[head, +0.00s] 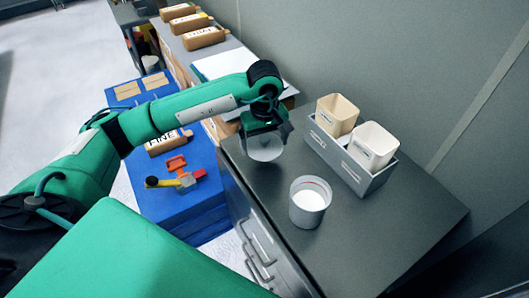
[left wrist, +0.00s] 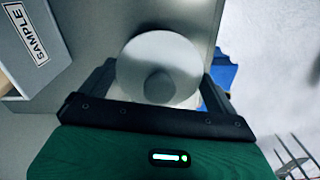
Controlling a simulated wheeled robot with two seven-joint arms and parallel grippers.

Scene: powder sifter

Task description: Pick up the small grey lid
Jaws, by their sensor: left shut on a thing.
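The small grey lid (head: 264,148) is a round, light grey disc. My left gripper (head: 266,128) is shut on it and holds it over the left back part of the dark counter (head: 350,240). In the left wrist view the lid (left wrist: 158,62) sits between the two fingers, with a darker round knob in its middle. The fingers partly hide its edges. My right gripper is not in view.
An open pot (head: 309,201) with white powder stands on the counter. A grey tray (head: 345,168) behind it holds a tan cup (head: 337,114) and a white cup (head: 373,146). A blue crate (head: 190,195) with red and yellow items is at the left.

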